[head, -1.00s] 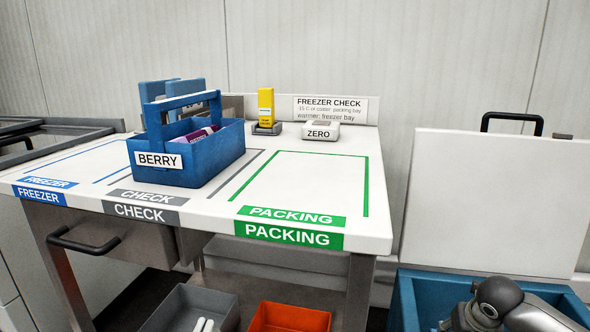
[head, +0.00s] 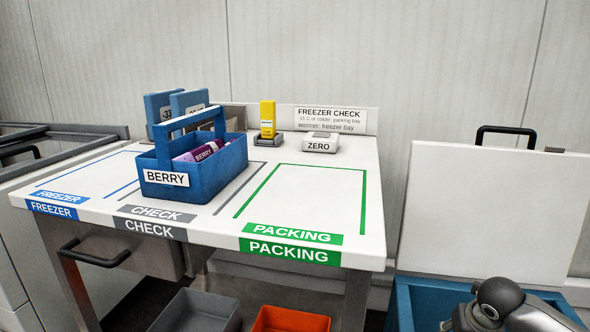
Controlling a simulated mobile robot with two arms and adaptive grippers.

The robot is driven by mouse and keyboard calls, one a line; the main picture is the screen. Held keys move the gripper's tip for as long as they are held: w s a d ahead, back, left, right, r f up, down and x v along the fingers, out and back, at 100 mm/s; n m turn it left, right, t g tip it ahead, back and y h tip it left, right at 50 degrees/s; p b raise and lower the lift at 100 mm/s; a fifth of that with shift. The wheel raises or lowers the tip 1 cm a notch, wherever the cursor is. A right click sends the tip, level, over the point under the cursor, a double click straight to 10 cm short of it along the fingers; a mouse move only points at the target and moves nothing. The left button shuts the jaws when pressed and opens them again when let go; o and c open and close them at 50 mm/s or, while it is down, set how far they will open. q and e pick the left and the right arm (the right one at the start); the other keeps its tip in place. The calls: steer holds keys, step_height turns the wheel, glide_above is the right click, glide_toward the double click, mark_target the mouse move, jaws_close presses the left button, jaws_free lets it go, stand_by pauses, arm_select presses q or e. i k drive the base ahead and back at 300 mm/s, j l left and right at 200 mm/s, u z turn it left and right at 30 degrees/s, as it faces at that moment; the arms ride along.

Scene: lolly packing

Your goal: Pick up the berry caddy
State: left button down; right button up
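The blue berry caddy (head: 215,178) stands upright on the white table, over the check bay. Its white front label (head: 165,178) reads BERRY. Its handle (head: 188,122) arches over the top and is free of any gripper. A purple berry-labelled pack (head: 204,151) lies inside it. My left gripper is not in view. Part of my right arm (head: 505,305) shows at the lower right, over the blue chest; its fingertips are not visible, so I cannot tell its state.
The green-outlined packing bay (head: 305,200) is empty. Behind the caddy stand two blue blocks with labels (head: 160,105), a yellow device (head: 267,118) in a dark base and a ZERO block (head: 321,142). A blue chest (head: 410,300) with a raised white lid (head: 485,200) stands right. Grey (head: 200,312) and orange (head: 290,320) bins sit below.

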mark_target(194, 167)
steer(key=k, duration=0.95)
